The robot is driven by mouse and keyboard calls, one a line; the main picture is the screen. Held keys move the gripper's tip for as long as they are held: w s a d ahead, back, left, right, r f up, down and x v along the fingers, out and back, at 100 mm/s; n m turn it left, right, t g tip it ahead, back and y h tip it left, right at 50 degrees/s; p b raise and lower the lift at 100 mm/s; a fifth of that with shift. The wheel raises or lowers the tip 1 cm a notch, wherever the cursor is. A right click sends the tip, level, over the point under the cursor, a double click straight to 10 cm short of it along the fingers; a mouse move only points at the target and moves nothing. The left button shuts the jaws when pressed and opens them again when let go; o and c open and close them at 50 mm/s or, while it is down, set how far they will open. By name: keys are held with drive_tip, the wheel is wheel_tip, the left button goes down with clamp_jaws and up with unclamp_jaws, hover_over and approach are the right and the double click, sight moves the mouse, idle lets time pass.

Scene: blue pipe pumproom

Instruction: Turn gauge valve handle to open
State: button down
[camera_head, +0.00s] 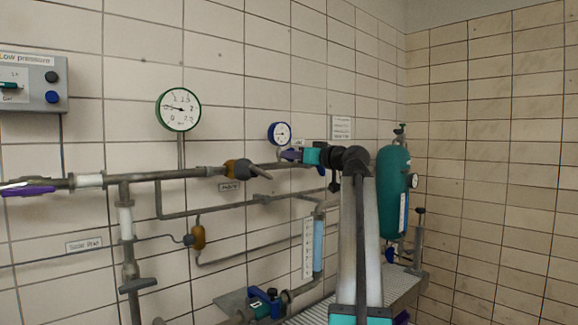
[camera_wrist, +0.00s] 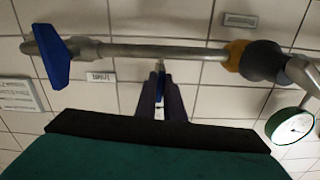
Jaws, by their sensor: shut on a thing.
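My gripper (camera_head: 291,155) is at the wall pipe, just below the small blue-rimmed gauge (camera_head: 280,133). The handle lies lengthwise between the fingers, close to the grey pipe (camera_wrist: 165,52). The fingers hide most of it, so its exact angle is hard to tell. In the head view my gripper covers the handle.
A larger blue lever (camera_wrist: 55,56) sits on the same pipe, beside my gripper. An orange-and-grey fitting (camera_head: 240,169) and a green-rimmed gauge (camera_head: 179,109) are to the left. A green tank (camera_head: 394,190) stands at right. A grey control box (camera_head: 32,82) hangs far left.

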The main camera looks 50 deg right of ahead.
drive_tip(key=shift+r+n+b, duration=0.2)
drive_tip(key=shift+n+b, duration=0.4)
drive_tip(key=c, duration=1.9)
unclamp_jaws()
drive_tip(key=shift+c, duration=0.2)
drive_tip(key=shift+o, duration=0.4)
drive_tip(key=shift+f, duration=0.1)
drive_tip(key=shift+s, duration=0.1)
drive_tip(key=s+a, duration=0.1)
drive_tip(key=s, duration=1.2)
drive_tip(key=shift+s, duration=0.3)
drive_tip(key=shift+s, duration=0.1)
